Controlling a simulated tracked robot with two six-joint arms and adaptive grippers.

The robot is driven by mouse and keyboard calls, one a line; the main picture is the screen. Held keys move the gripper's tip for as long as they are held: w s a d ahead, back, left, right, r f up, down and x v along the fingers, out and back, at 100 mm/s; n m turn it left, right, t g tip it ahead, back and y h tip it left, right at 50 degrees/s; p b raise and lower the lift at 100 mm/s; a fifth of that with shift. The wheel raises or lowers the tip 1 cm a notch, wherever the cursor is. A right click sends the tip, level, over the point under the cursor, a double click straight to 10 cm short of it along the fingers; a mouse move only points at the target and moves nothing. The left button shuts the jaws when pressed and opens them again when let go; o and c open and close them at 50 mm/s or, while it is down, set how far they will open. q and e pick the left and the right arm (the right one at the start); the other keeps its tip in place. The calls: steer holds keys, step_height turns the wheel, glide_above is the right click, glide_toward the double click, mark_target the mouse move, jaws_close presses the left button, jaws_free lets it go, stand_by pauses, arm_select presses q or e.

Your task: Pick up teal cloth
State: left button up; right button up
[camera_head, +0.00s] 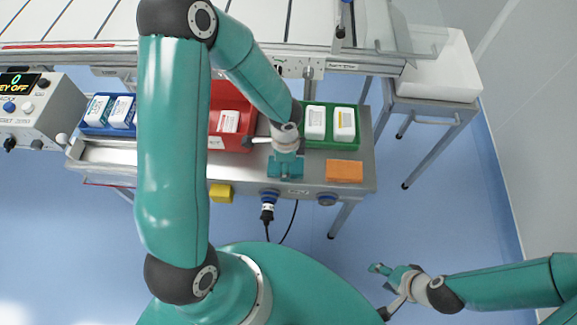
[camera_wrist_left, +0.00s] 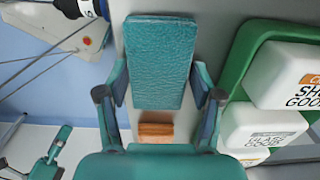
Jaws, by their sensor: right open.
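The teal cloth (camera_head: 286,168) is a flat, textured rectangular pad over the front of the metal bench. It fills the upper middle of the left wrist view (camera_wrist_left: 160,60). My left gripper (camera_head: 285,160) points down at it. In the left wrist view its two fingers (camera_wrist_left: 160,90) lie against opposite sides of the cloth, which looks large and near, seemingly raised a little off the bench. The exact gap to the bench cannot be told. My right gripper (camera_head: 384,289) is open and empty over the floor, well away from the bench.
An orange cloth (camera_head: 343,171) lies right of the teal one. Behind are a green bin (camera_head: 321,145) with white boxes, a red bin (camera_head: 228,141) and a blue bin (camera_head: 91,127). A yellow block (camera_head: 221,193) sits at the front edge. A control box (camera_head: 37,113) stands left.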

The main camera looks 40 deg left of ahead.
arm_select(q)
steer(key=c, duration=0.4)
steer(key=shift+r+p, duration=0.3)
steer(key=shift+r, duration=0.55)
step_height(320, 180, up, 18)
steer(key=p, duration=0.2)
steer(key=shift+r+p, duration=0.2)
steer(key=shift+p, duration=0.2)
